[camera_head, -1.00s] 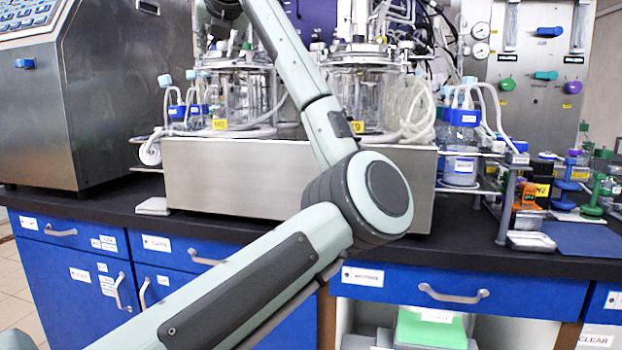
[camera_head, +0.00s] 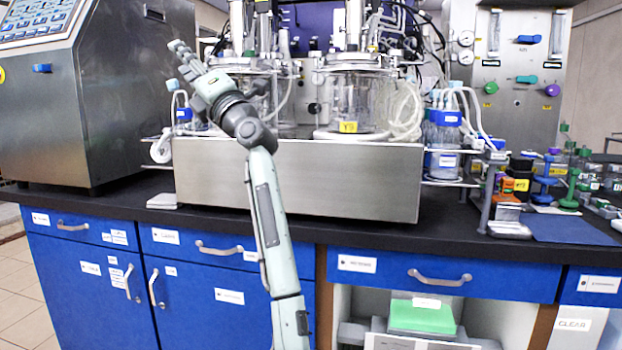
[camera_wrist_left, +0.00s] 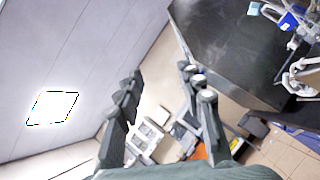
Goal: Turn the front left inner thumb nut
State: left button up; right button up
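Two glass bioreactor vessels with metal head plates stand on a steel base (camera_head: 300,180). The left vessel (camera_head: 255,100) is partly behind my left gripper and wrist; the right vessel (camera_head: 352,100) carries a yellow label. The thumb nuts on the head plates are too small to tell apart. My left gripper (camera_head: 184,58) is raised at the left side of the left vessel, its fingers pointing up and left, away from the head plates. In the left wrist view its fingers (camera_wrist_left: 161,72) are spread, with nothing between them. My right gripper is not in view.
A large steel cabinet (camera_head: 130,100) stands close to the left of my left gripper. Blue-capped bottles (camera_head: 443,140) and tubing stand right of the base. The black bench top (camera_head: 400,236) has a clear front strip.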

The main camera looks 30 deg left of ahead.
pick_arm(q)
jog(key=w+d+f+m+t+h, duration=0.5)
jog(key=d+f+m+t+h, duration=0.4)
jog(key=m, duration=0.8)
jog(key=w+d+f+m+t+h, duration=0.6)
jog(key=d+f+m+t+h, duration=0.3)
jog(key=m, duration=0.7)
jog(key=shift+d+f+m+t+h, duration=0.35)
jog(key=shift+d+f+h, duration=1.1)
jog(key=shift+f+h, duration=0.75)
jog(key=shift+r, duration=0.2)
